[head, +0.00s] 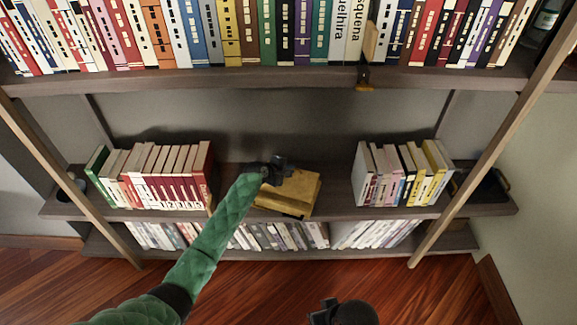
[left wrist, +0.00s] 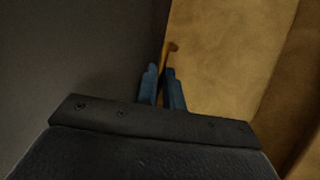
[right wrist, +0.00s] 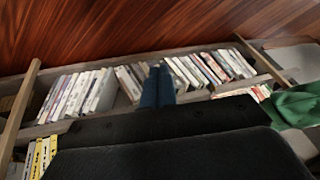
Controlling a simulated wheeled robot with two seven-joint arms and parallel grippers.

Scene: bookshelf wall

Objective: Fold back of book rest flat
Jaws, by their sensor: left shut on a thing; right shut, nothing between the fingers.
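The book rest (head: 298,190) is a yellow-brown wooden piece on the middle shelf, in the gap between two rows of books. Its broad panel (left wrist: 220,60) fills the right of the left wrist view. My left gripper (head: 282,166) is at its back left edge. In the left wrist view the blue fingers of the left gripper (left wrist: 162,88) are shut on a thin wooden part of the rest, whose end shows beyond the tips. The panel's exact tilt is hard to tell. My right gripper (right wrist: 157,86) is shut and empty, low in front of the shelves.
Red and white books (head: 165,170) stand left of the rest, and more books (head: 400,172) stand right. The upper shelf (head: 200,80) overhangs, packed with books. The lower shelf also holds books. Slanted wooden posts (head: 480,140) flank the shelves. The wooden floor (head: 250,290) is clear.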

